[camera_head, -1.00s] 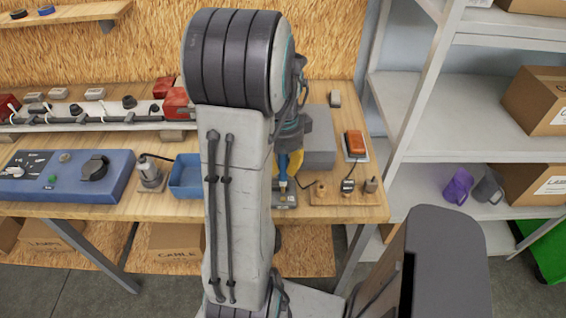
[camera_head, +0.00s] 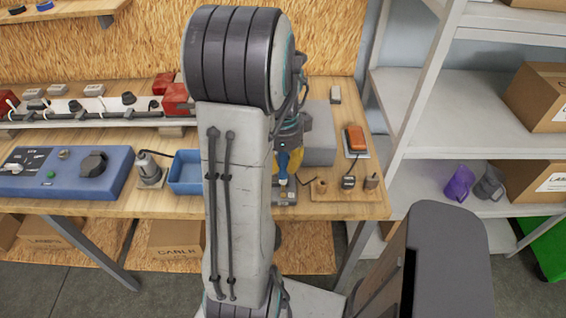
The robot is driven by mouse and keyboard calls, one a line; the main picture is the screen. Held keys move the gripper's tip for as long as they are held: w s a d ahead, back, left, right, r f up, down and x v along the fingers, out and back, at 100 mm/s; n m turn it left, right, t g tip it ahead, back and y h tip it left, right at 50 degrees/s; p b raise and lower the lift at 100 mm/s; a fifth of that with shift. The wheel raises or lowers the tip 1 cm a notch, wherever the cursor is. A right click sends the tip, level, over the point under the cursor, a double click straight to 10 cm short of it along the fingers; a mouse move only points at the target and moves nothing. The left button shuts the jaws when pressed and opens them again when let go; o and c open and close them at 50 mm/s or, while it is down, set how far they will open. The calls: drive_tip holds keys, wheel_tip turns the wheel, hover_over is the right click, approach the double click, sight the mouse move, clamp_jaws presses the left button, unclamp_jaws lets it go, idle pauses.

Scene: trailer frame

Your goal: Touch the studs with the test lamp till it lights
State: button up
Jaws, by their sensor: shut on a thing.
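My gripper (camera_head: 291,152) is partly hidden behind my own arm, at the right part of the workbench. It is shut on a blue-and-yellow hand tool, seemingly the test lamp (camera_head: 284,162), which points down. Its tip is over or at a small grey block (camera_head: 291,200) near the bench's front edge. I cannot tell whether the tip touches a stud, nor whether the lamp is lit. The studs are too small to make out. A thin dark lead runs right from near the tool.
A wooden board (camera_head: 340,197) with small upright pieces lies right of the grey block. An orange-topped device (camera_head: 355,139) and a grey box (camera_head: 319,140) stand behind. A blue tray (camera_head: 186,174) and a blue socket panel (camera_head: 68,173) are left. Grey shelving (camera_head: 405,110) stands at the right.

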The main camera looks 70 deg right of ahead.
sight(284, 155)
drive_tip(key=shift+f+b, duration=0.9)
drive_tip(key=shift+f, duration=0.05)
idle(0.5)
drive_tip(key=shift+r, duration=0.15)
idle(0.9)
drive_tip(key=shift+r+p, duration=2.1)
drive_tip(key=shift+r, duration=0.35)
drive_tip(key=shift+s, duration=0.15)
